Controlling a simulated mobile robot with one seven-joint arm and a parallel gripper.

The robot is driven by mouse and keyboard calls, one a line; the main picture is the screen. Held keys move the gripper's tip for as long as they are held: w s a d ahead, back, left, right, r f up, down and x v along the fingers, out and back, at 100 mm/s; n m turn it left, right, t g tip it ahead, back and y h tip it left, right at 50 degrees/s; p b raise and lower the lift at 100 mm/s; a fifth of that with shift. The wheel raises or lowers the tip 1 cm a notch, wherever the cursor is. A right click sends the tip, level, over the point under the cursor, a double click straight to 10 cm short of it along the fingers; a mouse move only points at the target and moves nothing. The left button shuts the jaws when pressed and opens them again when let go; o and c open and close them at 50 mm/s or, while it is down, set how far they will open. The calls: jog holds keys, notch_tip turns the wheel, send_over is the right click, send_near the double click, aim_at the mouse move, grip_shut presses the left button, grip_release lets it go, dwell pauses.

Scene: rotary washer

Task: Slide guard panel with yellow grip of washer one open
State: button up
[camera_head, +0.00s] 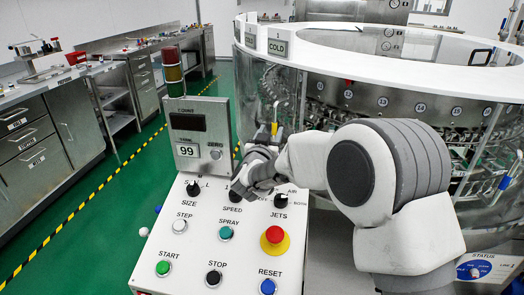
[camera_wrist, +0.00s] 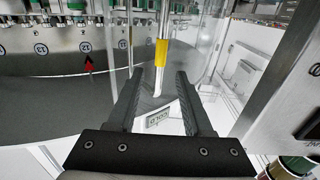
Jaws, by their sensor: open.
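The washer is a large round machine with a white top ring (camera_head: 330,48) and clear guard panels. The yellow grip (camera_wrist: 162,52) sits on a thin upright metal bar at the edge of a clear guard panel (camera_wrist: 198,50). The yellow grip also shows small in the head view (camera_head: 274,129). My gripper (camera_wrist: 166,82) is open and empty. In the wrist view its two dark fingers point toward the grip, with the bar between their lines. Whether they touch it I cannot tell. In the head view my arm hides part of the washer.
A control console (camera_head: 215,235) with knobs and buttons stands in front, under my gripper. A signal tower (camera_head: 173,75) rises behind its display box (camera_head: 200,135). Steel counters (camera_head: 45,135) line the left. The green floor (camera_head: 110,200) between is mostly free.

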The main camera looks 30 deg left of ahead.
jog(key=v, duration=1.1)
jog(key=shift+p, duration=0.35)
jog(key=shift+d+r, duration=0.1)
jog(key=w+d+r+g+y, duration=0.2)
jog(key=w+d+r, duration=0.1)
jog(key=d+r, duration=0.35)
jog(key=s+d+r+n+g+h, duration=0.1)
jog(key=d+g, duration=0.1)
jog(key=d, duration=0.5)
jog(key=s+d+r+g, duration=0.1)
jog(key=s+d+g, duration=0.1)
jog(key=d, duration=0.4)
jog(key=s+d+f+m+g+h, duration=0.2)
jog(key=s+d+f+g+h, duration=0.1)
jog(key=s+d, duration=0.8)
jog(key=s+d+f+m+g+h, duration=0.2)
jog(key=s+d+f+h, duration=0.1)
jog(key=s+d, duration=0.9)
notch_tip(320, 180, up, 13)
jog(key=w+d+p, duration=0.1)
jog(key=d+p, duration=0.1)
jog(key=p, duration=1.1)
jog(key=shift+w+g, duration=0.3)
jog(key=shift+g, duration=0.1)
